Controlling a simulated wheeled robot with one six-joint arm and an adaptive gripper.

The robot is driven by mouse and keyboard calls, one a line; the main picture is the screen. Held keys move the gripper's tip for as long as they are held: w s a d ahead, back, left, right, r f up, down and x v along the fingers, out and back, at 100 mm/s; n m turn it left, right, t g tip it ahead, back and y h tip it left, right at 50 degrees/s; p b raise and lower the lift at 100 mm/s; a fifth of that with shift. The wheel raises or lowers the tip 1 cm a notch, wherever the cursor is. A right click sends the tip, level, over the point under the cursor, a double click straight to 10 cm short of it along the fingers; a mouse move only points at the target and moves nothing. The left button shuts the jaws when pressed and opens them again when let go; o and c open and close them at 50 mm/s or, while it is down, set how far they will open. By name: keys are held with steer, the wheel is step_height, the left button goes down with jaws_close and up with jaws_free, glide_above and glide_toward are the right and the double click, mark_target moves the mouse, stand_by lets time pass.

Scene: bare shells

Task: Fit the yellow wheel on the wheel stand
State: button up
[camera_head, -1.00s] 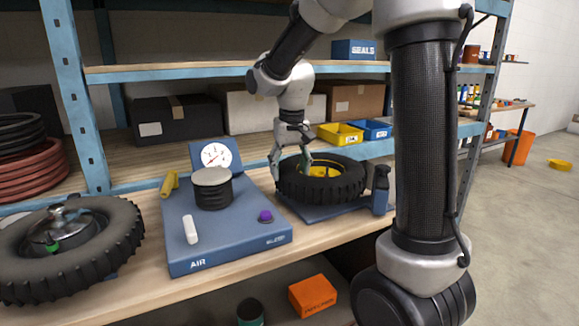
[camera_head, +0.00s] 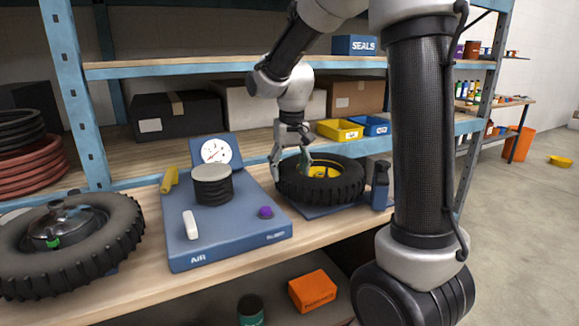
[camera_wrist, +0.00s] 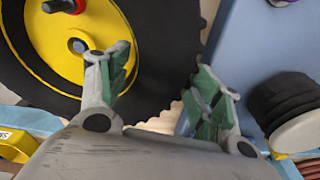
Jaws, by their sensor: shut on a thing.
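The yellow wheel, a black knobbly tyre (camera_head: 337,191) around a yellow hub (camera_head: 324,171), lies flat at the right of the bench in the head view. A blue plate (camera_head: 316,212) shows under its front edge; I take this to be the wheel stand, but the wheel hides most of it. My gripper (camera_head: 290,176) is shut on the near-left tyre wall. In the wrist view, one finger of my gripper (camera_wrist: 160,62) is over the yellow hub (camera_wrist: 62,42) and the other is outside the tyre (camera_wrist: 165,85). I cannot see whether the wheel is fully seated.
A blue air unit (camera_head: 235,232) with a gauge (camera_head: 215,150) stands left of the wheel. A dark spray bottle (camera_head: 380,187) stands close to its right. Another wheel (camera_head: 110,255) with a silver hub lies at far left. Yellow (camera_head: 338,130) and blue bins (camera_head: 372,125) are behind.

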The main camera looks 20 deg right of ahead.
steer(key=shift+f, duration=0.9)
stand_by(0.5)
steer(key=o, duration=1.6)
steer(key=shift+o, duration=1)
steer(key=shift+r, duration=0.1)
steer(key=shift+r, duration=4.9)
